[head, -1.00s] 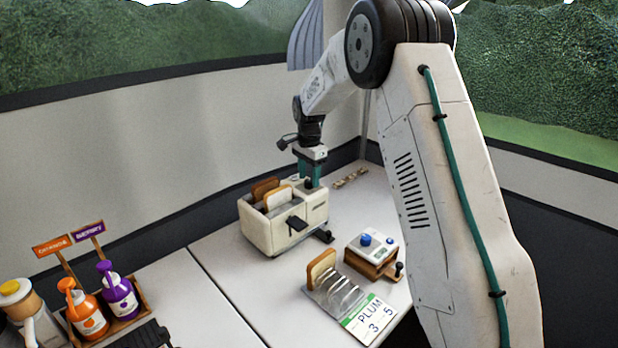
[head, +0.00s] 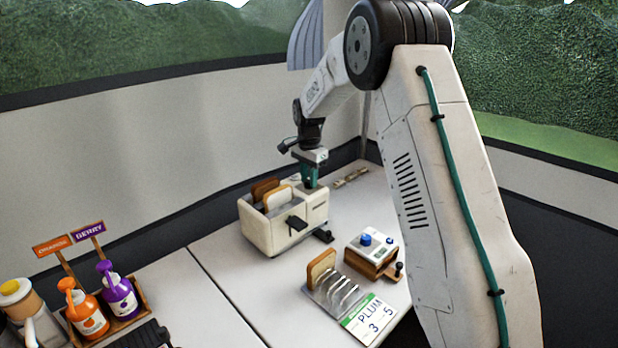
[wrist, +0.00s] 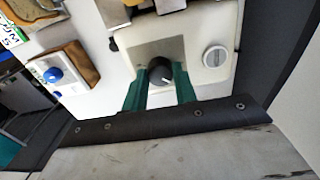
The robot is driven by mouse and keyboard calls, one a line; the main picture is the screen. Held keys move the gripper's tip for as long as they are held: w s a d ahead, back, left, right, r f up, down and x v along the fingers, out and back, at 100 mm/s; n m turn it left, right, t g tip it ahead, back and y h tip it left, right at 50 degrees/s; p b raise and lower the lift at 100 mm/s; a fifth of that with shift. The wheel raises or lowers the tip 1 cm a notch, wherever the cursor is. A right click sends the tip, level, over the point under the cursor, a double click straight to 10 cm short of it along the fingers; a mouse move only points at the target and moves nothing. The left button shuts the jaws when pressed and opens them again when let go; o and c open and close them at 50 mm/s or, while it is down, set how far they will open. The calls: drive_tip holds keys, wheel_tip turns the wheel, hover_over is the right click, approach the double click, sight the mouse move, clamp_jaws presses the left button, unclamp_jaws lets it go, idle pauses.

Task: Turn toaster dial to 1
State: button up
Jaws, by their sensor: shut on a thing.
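The cream toaster (head: 268,232) stands on the counter with two slices of bread (head: 277,197) in its slots. Its black dial (wrist: 160,72) shows in the wrist view, on a grey panel of the toaster, with a pale pointer line on its top. My gripper (head: 309,184) reaches down onto the toaster's top at the back right. In the wrist view its two green fingers (wrist: 160,84) are closed on the dial from both sides. The numbers around the dial cannot be read. A round light button (wrist: 214,57) sits beside the dial.
A wooden box with a blue knob (head: 366,239) stands right of the toaster. Orange and purple pump bottles (head: 118,292) stand at left. The counter between is clear.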

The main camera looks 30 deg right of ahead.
sight(309, 180)
drive_tip(key=n, duration=0.5)
drive_tip(key=shift+n, duration=2.1)
drive_tip(key=o, duration=1)
drive_tip(key=shift+r, duration=0.1)
wheel_tip(309, 180, up, 8)
drive_tip(key=shift+f, duration=0.15)
